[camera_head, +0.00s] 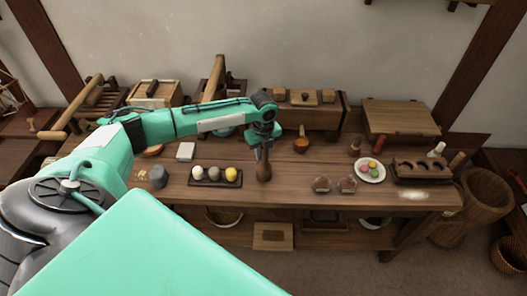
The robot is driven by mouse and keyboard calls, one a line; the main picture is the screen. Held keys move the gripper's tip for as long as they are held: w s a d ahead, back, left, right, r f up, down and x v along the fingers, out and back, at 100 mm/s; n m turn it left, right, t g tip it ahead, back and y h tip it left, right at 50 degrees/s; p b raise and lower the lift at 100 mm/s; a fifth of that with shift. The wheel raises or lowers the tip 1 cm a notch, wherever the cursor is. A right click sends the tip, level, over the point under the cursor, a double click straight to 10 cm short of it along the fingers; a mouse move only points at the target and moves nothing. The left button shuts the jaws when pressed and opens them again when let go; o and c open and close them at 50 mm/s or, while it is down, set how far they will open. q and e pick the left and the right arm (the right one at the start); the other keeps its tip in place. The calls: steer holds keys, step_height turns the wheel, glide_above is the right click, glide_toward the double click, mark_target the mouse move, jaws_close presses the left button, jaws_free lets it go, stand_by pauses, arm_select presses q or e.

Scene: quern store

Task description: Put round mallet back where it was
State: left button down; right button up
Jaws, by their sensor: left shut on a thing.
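The round mallet (264,171) is a dark brown wooden piece hanging upright below my left gripper (262,150). The gripper points down and is shut on the mallet's upper part, which the fingers partly hide. The mallet is over the front middle of the wooden table (300,178), just right of a dark tray. I cannot tell whether its lower end touches the table top. My right gripper is not in view.
The dark tray (207,183) holds several small balls. Two small brown items (347,184) lie to the right near the front edge. A plate of coloured sweets (361,173) and a moulded wooden block (420,166) stand farther right. Boxes line the back.

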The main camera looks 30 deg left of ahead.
arm_select(q)
steer(key=c, duration=1.1)
jaws_free()
steer(key=shift+f, duration=0.1)
steer(key=shift+c, duration=0.2)
step_height(320, 180, up, 12)
steer(key=shift+w+a+f+b, duration=0.1)
steer(key=shift+f+b, duration=0.15)
steer(key=shift+b, duration=0.65)
steer(key=shift+r, duration=0.4)
